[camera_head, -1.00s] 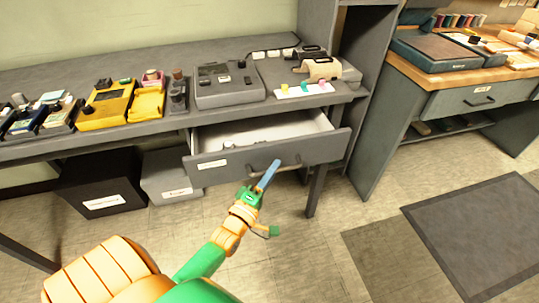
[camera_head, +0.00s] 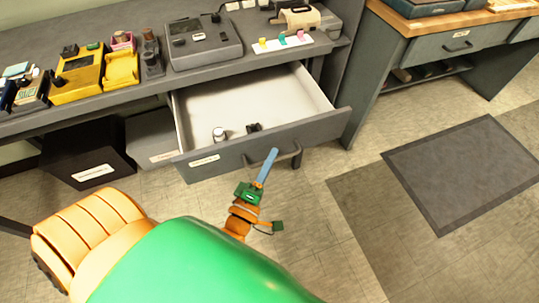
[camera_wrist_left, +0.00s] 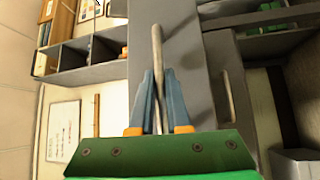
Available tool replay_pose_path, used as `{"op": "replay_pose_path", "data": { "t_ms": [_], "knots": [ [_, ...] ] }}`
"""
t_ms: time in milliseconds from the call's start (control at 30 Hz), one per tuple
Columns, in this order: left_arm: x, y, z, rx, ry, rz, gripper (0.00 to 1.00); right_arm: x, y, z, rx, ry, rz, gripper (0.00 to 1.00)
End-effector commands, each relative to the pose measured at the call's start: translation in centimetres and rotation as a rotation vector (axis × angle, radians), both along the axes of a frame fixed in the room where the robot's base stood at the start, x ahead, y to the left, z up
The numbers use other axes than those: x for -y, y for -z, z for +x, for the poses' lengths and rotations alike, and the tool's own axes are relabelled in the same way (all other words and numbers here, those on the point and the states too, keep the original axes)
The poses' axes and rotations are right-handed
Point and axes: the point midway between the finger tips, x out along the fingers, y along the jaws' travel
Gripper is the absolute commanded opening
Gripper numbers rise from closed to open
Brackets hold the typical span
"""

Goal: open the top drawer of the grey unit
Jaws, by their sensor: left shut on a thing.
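The grey unit (camera_head: 120,97) is a dark grey bench with a drawer (camera_head: 318,130) under its top. The drawer stands well open, its pale inside showing with a small white-capped item (camera_head: 219,134) and a small dark item (camera_head: 254,128) near the front. A bar handle (camera_head: 295,157) sits on the drawer front. My left gripper (camera_head: 270,158), with blue fingers, is shut on this handle. In the left wrist view the handle bar (camera_wrist_left: 157,42) runs between the fingers (camera_wrist_left: 159,90). My right gripper is out of view.
Below the bench stand a black bin (camera_head: 80,158) and a grey bin (camera_head: 148,137). Devices, including a yellow one (camera_head: 80,84) and a grey one (camera_head: 203,45), stand on top. A wood-topped desk (camera_head: 425,22) is at the right. The floor and dark mat (camera_head: 470,165) are clear.

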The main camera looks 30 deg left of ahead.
Motion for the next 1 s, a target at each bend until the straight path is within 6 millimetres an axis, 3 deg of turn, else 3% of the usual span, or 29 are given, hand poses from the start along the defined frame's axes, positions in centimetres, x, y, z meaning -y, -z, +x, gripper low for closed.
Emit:
{"op": "replay_pose_path", "data": {
  "t_ms": [133,167,267,567,800,1000],
  "knots": [
    [0.0,0.1,0.0,-0.001,0.001,0.000,0.00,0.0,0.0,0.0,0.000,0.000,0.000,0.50],
    [0.0,0.1,0.0,-0.001,0.001,0.000,0.20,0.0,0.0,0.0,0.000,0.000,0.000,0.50],
    [0.0,0.0,0.0,-0.001,0.001,0.000,0.45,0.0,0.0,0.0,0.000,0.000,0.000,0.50],
    [0.0,0.1,-0.2,-0.001,0.001,0.000,0.45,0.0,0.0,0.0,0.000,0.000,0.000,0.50],
    [0.3,0.9,-4.9,-0.005,0.001,0.000,0.45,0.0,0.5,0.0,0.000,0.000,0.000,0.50],
    [0.5,1.0,-7.0,-0.002,0.001,0.000,0.45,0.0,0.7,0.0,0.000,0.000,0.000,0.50]
  ]
}}
